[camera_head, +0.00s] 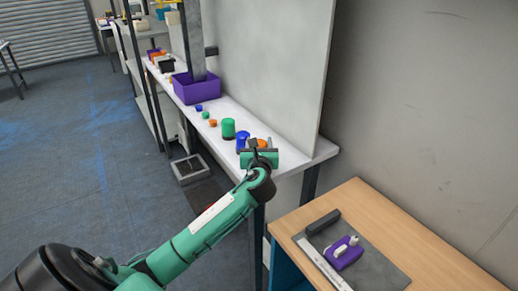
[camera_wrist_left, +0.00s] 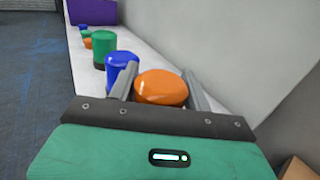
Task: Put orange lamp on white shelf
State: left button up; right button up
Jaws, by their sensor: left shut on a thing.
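The orange lamp (camera_wrist_left: 161,87) is between the two fingers of my left gripper (camera_wrist_left: 165,90), which is shut on it. In the head view my left gripper (camera_head: 258,147) is over the near end of the white shelf (camera_head: 290,157), and the lamp is mostly hidden by the gripper. Whether the lamp's base touches the shelf cannot be told. A blue lamp (camera_head: 242,140) stands just left of the gripper; it also shows in the left wrist view (camera_wrist_left: 121,70). My right gripper is in neither view.
A green lamp (camera_head: 228,128) and smaller orange and blue pieces stand farther along the shelf, before a purple bin (camera_head: 197,88). A grey wall panel (camera_head: 275,60) backs the shelf. A wooden table (camera_head: 375,205) at the right holds a purple device (camera_head: 344,255).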

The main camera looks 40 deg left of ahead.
pick_arm(q)
jog(key=shift+f, duration=0.9)
jog(key=o, duration=1)
jog(key=shift+f, duration=0.1)
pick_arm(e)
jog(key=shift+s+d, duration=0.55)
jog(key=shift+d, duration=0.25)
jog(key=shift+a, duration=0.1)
